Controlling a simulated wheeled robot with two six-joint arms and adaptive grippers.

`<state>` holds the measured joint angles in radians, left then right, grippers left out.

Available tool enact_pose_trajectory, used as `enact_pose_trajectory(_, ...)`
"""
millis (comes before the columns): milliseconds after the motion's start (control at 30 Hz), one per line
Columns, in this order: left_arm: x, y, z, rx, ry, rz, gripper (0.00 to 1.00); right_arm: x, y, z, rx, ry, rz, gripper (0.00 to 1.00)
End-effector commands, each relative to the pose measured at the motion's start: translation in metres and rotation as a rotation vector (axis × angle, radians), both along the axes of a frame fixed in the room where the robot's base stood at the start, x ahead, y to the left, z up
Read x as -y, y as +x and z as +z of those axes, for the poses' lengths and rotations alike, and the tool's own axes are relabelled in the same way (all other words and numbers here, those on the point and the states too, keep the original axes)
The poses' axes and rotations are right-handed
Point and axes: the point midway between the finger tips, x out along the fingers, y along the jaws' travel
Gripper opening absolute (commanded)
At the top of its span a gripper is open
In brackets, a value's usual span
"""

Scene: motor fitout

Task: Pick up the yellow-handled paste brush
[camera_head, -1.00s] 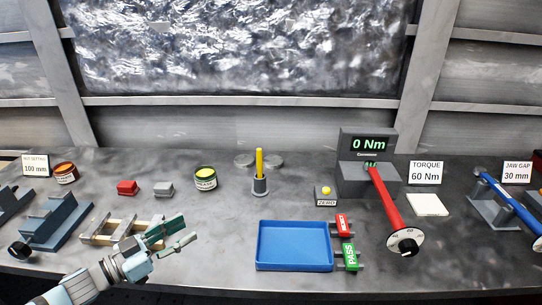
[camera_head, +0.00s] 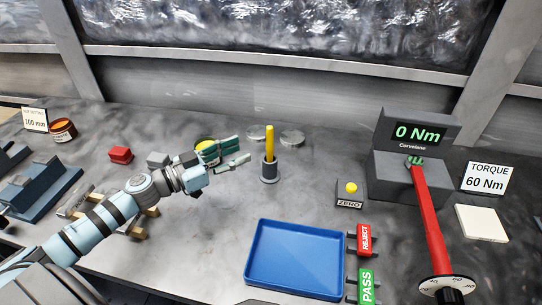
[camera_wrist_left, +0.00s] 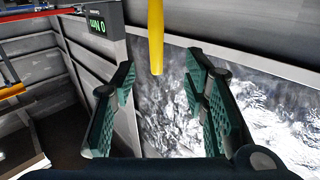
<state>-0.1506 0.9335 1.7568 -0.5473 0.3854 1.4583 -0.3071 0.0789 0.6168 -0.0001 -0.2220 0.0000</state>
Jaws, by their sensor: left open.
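The yellow-handled paste brush (camera_head: 269,139) stands upright in a small grey holder (camera_head: 269,171) on the bench. My left gripper (camera_head: 243,150) is open and empty, just left of the brush, with its fingers pointing toward it. In the left wrist view the yellow handle (camera_wrist_left: 156,38) shows beyond and between the two open green fingers (camera_wrist_left: 158,98), and does not touch them. The brush's lower end is hidden in the holder. My right gripper does not show.
A blue tray (camera_head: 297,258) lies in front of the holder. The ZERO button (camera_head: 350,188) and torque tester (camera_head: 408,170) stand to the right.

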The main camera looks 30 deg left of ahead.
Motion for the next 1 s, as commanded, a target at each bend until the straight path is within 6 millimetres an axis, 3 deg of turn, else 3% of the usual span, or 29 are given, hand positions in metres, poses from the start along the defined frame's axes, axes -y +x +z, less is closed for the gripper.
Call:
enact_pose_trajectory(200, 0.017, 0.030, 0.005, 0.004, -0.007, 0.002, 0.41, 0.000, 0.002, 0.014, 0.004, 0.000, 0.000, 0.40)
enact_pose_trajectory(600, 0.054, 0.077, 0.005, -0.001, -0.004, 0.002, 0.41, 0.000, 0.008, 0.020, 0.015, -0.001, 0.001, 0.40)
enact_pose_trajectory(800, 0.055, 0.079, 0.004, -0.004, 0.000, 0.001, 0.41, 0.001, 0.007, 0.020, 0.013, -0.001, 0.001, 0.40)
enact_pose_trajectory(833, 0.055, 0.079, 0.004, -0.004, 0.000, 0.001, 0.39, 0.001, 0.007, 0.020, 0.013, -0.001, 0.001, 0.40)
enact_pose_trajectory(1000, 0.055, 0.079, 0.004, -0.004, 0.000, 0.001, 0.12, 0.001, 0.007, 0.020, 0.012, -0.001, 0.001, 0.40)
